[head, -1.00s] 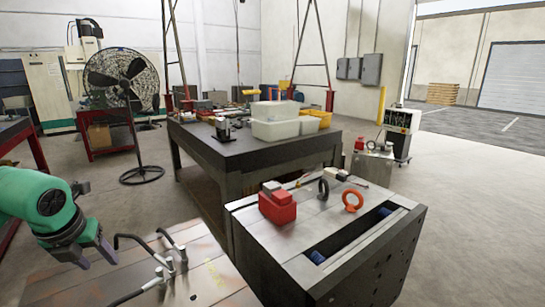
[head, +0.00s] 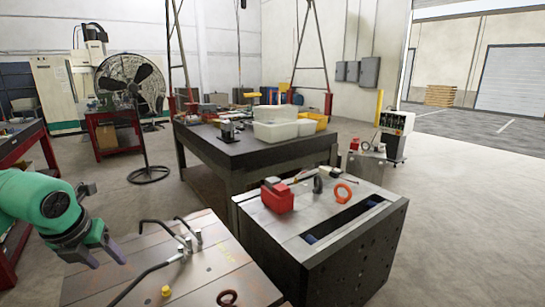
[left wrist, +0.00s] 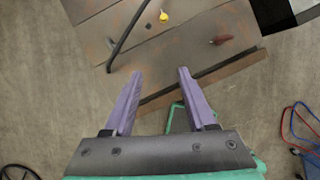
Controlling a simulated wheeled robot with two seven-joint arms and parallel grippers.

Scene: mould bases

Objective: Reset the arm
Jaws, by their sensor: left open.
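My left gripper (head: 108,257) is open and empty, at the left of the head view, beside the near mould base. In the left wrist view its two purple fingers (left wrist: 160,73) stand apart with nothing between them, near the edge of the rusty-grey base. My right gripper is not in view.
A second mould base (head: 283,228) bears a red block (head: 277,197), a dark ring and an orange eyebolt (head: 342,191). Behind it a workbench (head: 235,150) holds white bins (head: 275,131). A fan (head: 130,85) stands at left. Open floor (head: 460,210) lies right.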

